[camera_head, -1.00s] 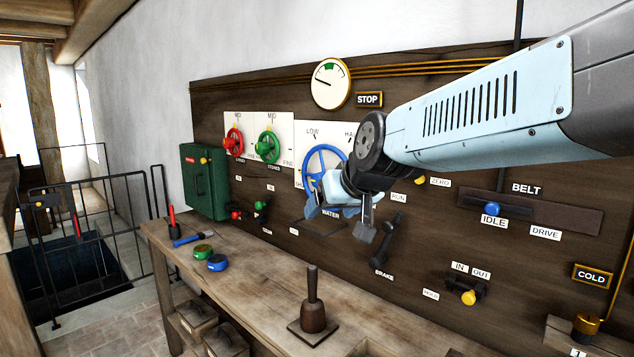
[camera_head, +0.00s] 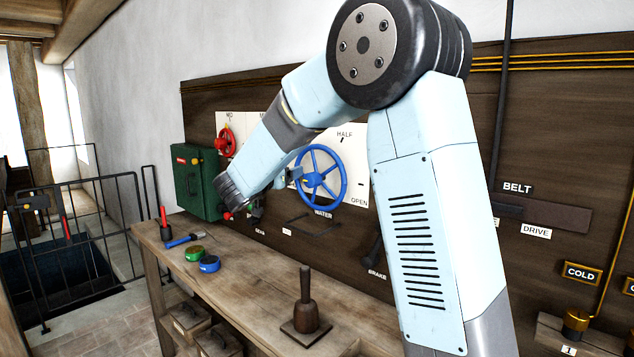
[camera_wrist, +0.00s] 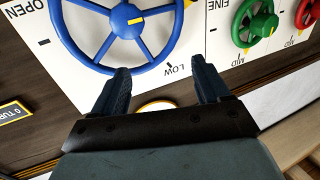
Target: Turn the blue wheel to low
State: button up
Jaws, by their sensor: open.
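The blue wheel (camera_head: 336,165) is mounted on a white dial plate with HALF and OPEN showing in the head view. My arm hides the plate's left part there. In the wrist view, where the labels read upside down, the blue wheel (camera_wrist: 88,62) is at upper left, with a yellow mark at its hub. The LOW label (camera_wrist: 178,69) lies just outside the rim. My gripper (camera_wrist: 163,76) is open, its two fingers apart and empty below the rim and LOW label. The left fingertip is close to the rim; I cannot tell if they touch.
A green wheel (camera_wrist: 256,22) and a red wheel (camera_wrist: 312,14) sit beside the blue one. Below the panel is a workbench (camera_head: 258,293) with a wooden mallet (camera_head: 306,310) and small green and blue tins. A green box (camera_head: 196,190) is left of my wrist.

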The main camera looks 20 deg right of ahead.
aim_at(315, 180)
notch_tip(315, 180, down, 5)
jog(key=s+m+g+h, duration=0.1)
jog(key=m+g+h, duration=0.1)
jog(key=g+h, duration=0.2)
jog(key=x, duration=1.3)
jog(key=shift+w, duration=0.15)
